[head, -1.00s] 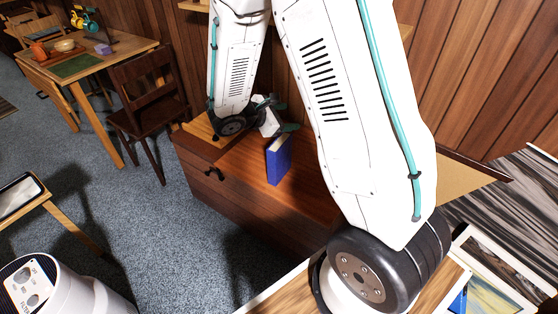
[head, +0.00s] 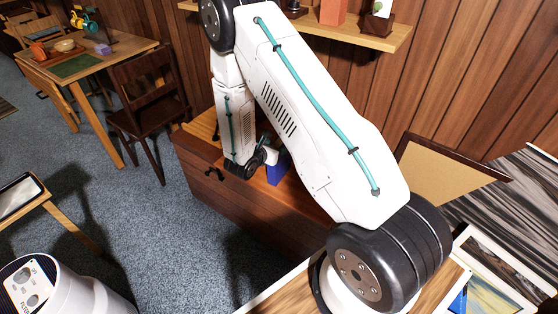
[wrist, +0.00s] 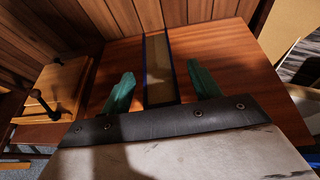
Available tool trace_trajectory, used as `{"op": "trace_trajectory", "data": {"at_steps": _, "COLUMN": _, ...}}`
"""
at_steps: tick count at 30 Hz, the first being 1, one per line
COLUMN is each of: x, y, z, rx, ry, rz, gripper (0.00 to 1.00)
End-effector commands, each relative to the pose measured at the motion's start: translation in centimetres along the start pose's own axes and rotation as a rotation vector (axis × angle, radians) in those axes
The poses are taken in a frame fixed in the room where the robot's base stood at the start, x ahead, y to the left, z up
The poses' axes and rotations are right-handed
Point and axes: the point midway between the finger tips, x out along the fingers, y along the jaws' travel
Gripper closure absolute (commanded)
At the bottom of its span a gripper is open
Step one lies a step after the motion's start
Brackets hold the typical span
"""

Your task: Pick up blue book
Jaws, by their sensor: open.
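The blue book (head: 277,172) stands upright on the wooden cabinet top, partly hidden behind my arm in the head view. In the wrist view I look down on the book's tan page edge (wrist: 158,70), with thin dark blue covers on each side. My gripper (wrist: 162,86) is open, with one teal finger on each side of the book and a gap on both sides. I cannot tell how far down the fingers reach. In the head view the fingers are hidden behind my wrist.
The cabinet (head: 225,200) stands against the panelled wall. In the wrist view a small wooden box (wrist: 60,85) with a dark handle is at the left. A framed cork board (head: 445,172) leans at the right, and a wall shelf (head: 345,38) hangs above. A chair (head: 150,100) stands left.

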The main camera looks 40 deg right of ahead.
Motion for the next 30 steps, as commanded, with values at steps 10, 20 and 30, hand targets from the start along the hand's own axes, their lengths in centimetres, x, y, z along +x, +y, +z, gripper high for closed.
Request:
{"op": "trace_trajectory", "data": {"at_steps": 10, "x": 2.8, "y": 0.0, "z": 0.0, "rx": 0.001, "ry": 0.0, "rz": -0.001, "gripper": 0.38}}
{"op": "trace_trajectory", "data": {"at_steps": 20, "x": 2.8, "y": 0.0, "z": 0.0, "rx": 0.001, "ry": 0.0, "rz": -0.001, "gripper": 1.0}}
{"op": "trace_trajectory", "data": {"at_steps": 30, "x": 2.6, "y": 0.0, "z": 0.3, "rx": 0.002, "ry": -0.001, "rz": -0.001, "gripper": 1.0}}
